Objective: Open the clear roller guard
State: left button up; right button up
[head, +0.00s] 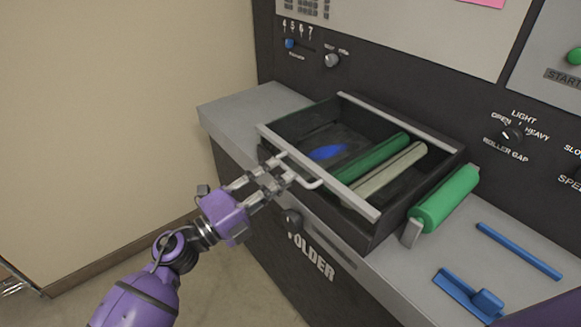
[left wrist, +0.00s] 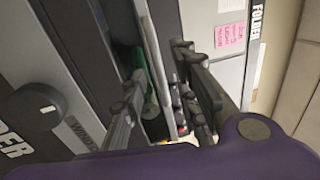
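The clear roller guard (head: 361,204) shows in the head view as a grey-edged frame over a dark bay. A green roller, a pale roller and a blue patch show through it, and its clear panel is hard to make out. A pale bar handle (head: 312,184) stands out from its front edge. My left gripper (head: 284,171) is at the left part of this handle, with its fingers spread apart. In the left wrist view the fingers (left wrist: 165,95) also stand apart, with a pale bar between them. I cannot tell whether they touch it. My right gripper is not in view.
A separate green roller (head: 445,199) sits right of the bay. Blue tools (head: 518,250) lie on the grey deck at right. A dark knob (head: 291,222) sticks out below the handle. The control panel (head: 400,70) rises behind.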

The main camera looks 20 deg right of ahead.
aim_at(289, 168)
pick_arm(q)
jog(key=x, duration=0.4)
jog(key=shift+w+f, duration=0.1)
jog(key=shift+w, duration=0.05)
jog(key=shift+a, duration=0.1)
grip_shut()
